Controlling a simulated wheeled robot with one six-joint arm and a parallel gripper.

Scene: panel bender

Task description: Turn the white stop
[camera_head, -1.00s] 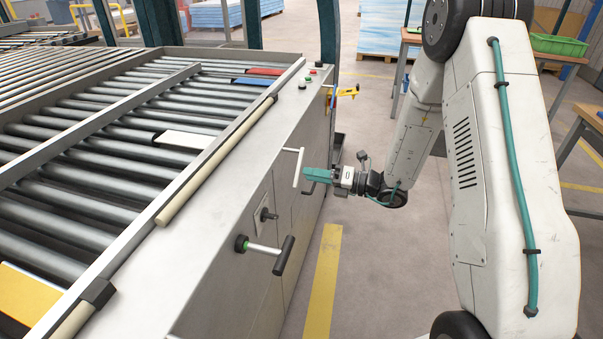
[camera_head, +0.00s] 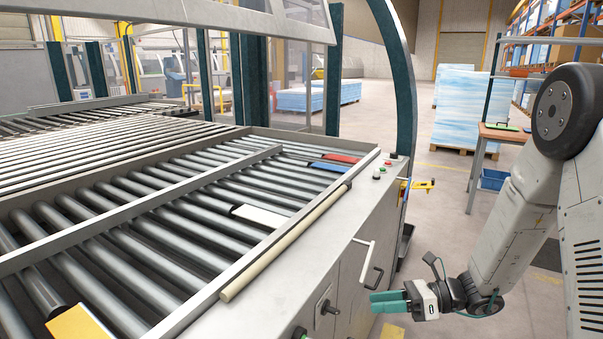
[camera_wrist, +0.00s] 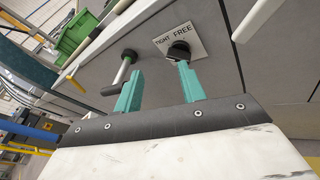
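The white stop (camera_head: 260,216) is a flat white block lying on the dark rollers beside the long cream bar. My gripper (camera_head: 372,302) is beside the machine's front panel, below and outside the rollers, with nothing held. In the wrist view its two teal fingers (camera_wrist: 158,88) stand apart. Beyond them is a black knob (camera_wrist: 179,50) on a plate marked TIGHT and FREE; it also shows in the head view (camera_head: 327,307). Left of it in the wrist view is a lever with a black grip (camera_wrist: 117,88). A white bent handle (camera_head: 368,262) is on the panel just above my gripper.
Red (camera_head: 341,158), blue (camera_head: 328,167) and yellow (camera_head: 80,325) blocks lie at the roller bed. A yellow clamp-like part (camera_head: 420,185) juts from the panel's far end. A table (camera_head: 505,133) stands behind my arm. Floor is open right of the machine.

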